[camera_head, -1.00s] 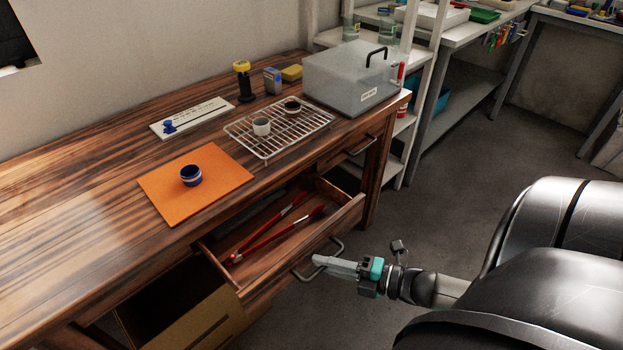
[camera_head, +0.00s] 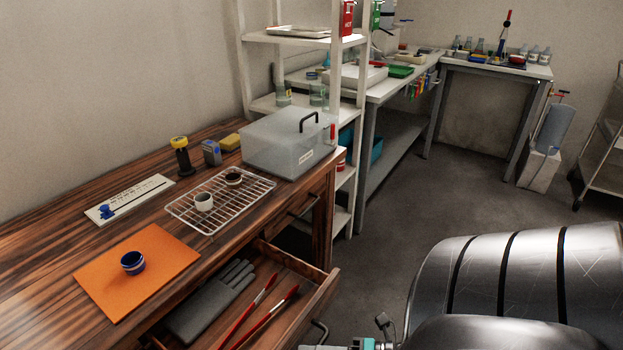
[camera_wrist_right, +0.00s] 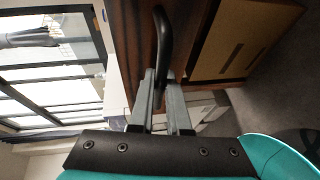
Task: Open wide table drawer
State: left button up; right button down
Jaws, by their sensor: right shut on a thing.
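The wide table drawer (camera_head: 318,303) stands pulled well out from under the front of the wooden table. Inside it lie a grey glove (camera_head: 208,303) and two red-handled tools (camera_head: 262,314). Its dark curved handle (camera_head: 320,331) is on the drawer front, and it also shows in the right wrist view (camera_wrist_right: 163,40). My right gripper (camera_wrist_right: 160,88) is shut on this handle in the right wrist view. In the head view only a teal part of the right wrist shows at the bottom edge; its fingers are out of frame. My left gripper is in neither view.
On the table (camera_head: 45,245) are an orange mat (camera_head: 165,265) with a blue cup, a wire rack (camera_head: 220,215) and a grey box (camera_head: 288,145). A smaller drawer (camera_head: 300,215) is shut at the right. White shelves (camera_head: 340,120) stand beyond.

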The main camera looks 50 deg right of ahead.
jog(key=c, duration=0.9)
grip_release()
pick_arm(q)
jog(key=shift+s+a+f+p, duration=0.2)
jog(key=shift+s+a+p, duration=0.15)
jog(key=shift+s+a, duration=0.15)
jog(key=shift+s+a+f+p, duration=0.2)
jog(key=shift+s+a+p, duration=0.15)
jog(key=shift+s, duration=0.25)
pick_arm(e)
jog(key=v, duration=1.5)
jog(key=shift+d, duration=0.15)
